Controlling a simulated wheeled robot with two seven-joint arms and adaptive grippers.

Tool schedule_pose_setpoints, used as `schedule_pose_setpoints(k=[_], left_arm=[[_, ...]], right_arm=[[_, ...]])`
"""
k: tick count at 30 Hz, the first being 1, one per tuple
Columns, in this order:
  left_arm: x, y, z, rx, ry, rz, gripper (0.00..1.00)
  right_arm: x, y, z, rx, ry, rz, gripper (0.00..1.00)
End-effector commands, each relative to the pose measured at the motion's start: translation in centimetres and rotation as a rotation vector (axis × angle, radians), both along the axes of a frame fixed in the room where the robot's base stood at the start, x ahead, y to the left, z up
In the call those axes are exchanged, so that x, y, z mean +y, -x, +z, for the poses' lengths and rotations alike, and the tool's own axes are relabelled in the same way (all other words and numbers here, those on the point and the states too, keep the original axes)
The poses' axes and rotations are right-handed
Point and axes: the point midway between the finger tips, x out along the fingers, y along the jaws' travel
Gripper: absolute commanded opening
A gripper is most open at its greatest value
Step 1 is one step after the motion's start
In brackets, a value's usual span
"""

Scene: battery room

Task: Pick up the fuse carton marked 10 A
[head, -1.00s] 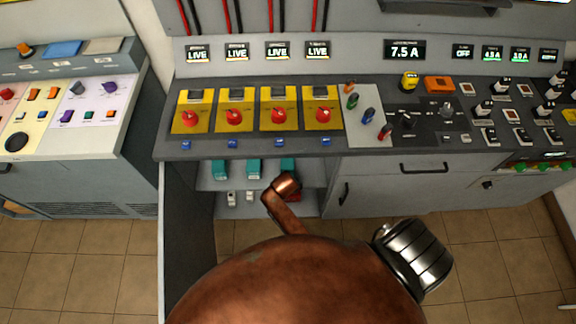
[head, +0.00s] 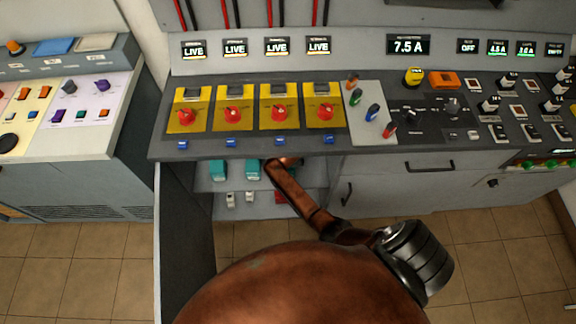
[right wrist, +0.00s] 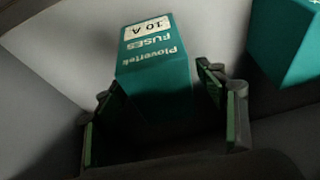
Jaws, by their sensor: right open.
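My right gripper (right wrist: 162,92) is open, with one finger on each side of this carton. Whether the fingers touch it I cannot tell; the near part is in dark shadow. In the head view my right arm reaches under the console to the shelf, and its gripper is hidden there. My left gripper is not in view.
A second teal carton (right wrist: 290,45) stands to the right in the wrist view. In the head view, teal cartons (head: 218,170) stand on the open shelf under the console (head: 300,147). Small white items (head: 230,199) are on the lower shelf. A cabinet door (head: 385,185) is to the right.

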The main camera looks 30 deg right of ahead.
Motion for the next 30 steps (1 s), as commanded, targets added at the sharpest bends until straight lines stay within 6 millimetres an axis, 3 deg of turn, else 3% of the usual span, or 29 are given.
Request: schedule_pose_setpoints(k=[8,30], left_arm=[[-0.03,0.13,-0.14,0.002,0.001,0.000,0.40],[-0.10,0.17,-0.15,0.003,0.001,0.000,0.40]], right_arm=[[-0.03,-0.11,-0.21,-0.002,0.000,0.000,0.65],[-0.03,-0.06,-0.24,-0.001,0.001,0.001,0.14]])
